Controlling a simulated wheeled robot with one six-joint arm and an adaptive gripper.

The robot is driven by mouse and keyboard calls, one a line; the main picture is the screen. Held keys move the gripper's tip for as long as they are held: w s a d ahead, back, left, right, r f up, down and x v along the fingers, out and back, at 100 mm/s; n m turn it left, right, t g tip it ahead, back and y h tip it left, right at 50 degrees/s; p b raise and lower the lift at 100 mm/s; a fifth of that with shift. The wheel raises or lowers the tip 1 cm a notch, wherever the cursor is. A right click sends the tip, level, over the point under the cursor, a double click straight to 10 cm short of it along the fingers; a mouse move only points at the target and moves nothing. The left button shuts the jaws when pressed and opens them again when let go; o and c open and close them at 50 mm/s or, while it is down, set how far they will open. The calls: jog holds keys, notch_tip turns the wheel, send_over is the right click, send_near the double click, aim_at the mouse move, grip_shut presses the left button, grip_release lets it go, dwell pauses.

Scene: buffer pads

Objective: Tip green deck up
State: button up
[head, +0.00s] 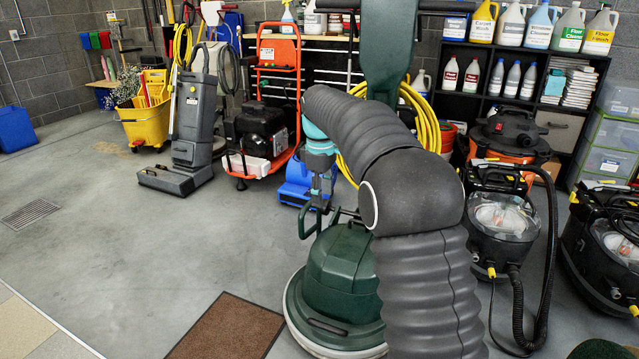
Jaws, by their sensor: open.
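The floor buffer stands upright on the concrete, its green deck (338,272) low in the centre with a pale skirt around the base. Its green column (388,45) rises behind my arm. A dark green bar (303,222) juts from the back of the deck. My gripper (322,190) points down just above and behind the deck, close to this bar. It is open, with nothing seen between its fingers. I cannot tell whether it touches the bar. My grey-sleeved arm hides the deck's right side and much of the column.
A brown mat (229,328) lies left of the deck. Black vacuums (505,215) stand to the right, with a shelf of bottles (510,75) behind. The floor at left is mostly free.

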jog(key=s+d+f+m, duration=0.1)
jog(key=s+f+m, duration=0.3)
jog(key=f+m, duration=0.1)
jog(key=s+d+r+m+t, duration=0.1)
jog(key=s+d+m, duration=0.15)
jog(key=s, duration=0.85)
jog(key=s+d+m+t, duration=0.15)
jog(key=s+d, duration=0.25)
jog(key=s, duration=0.7)
jog(key=s+d+r+m+t, duration=0.1)
jog(key=s+d+m, duration=0.25)
jog(key=s, duration=0.75)
jog(key=m+g+b, duration=0.2)
jog(key=m+b, duration=1.1)
jog(key=m, duration=1)
send_over(328, 318)
jog(key=s, duration=0.5)
jog(key=shift+h, duration=0.4)
jog(key=s+a+x, duration=0.1)
jog(key=s+x, duration=0.2)
jog(key=x, duration=1.3)
jog(key=s+a+f+x, duration=0.1)
jog(key=s+a+x, duration=0.1)
jog(key=x, duration=1.4)
jog(key=s+a+f+x, duration=0.1)
jog(key=s+x, duration=0.2)
jog(key=x, duration=1.4)
jog(key=shift+s+a, duration=0.25)
jog(key=shift+s, duration=0.1)
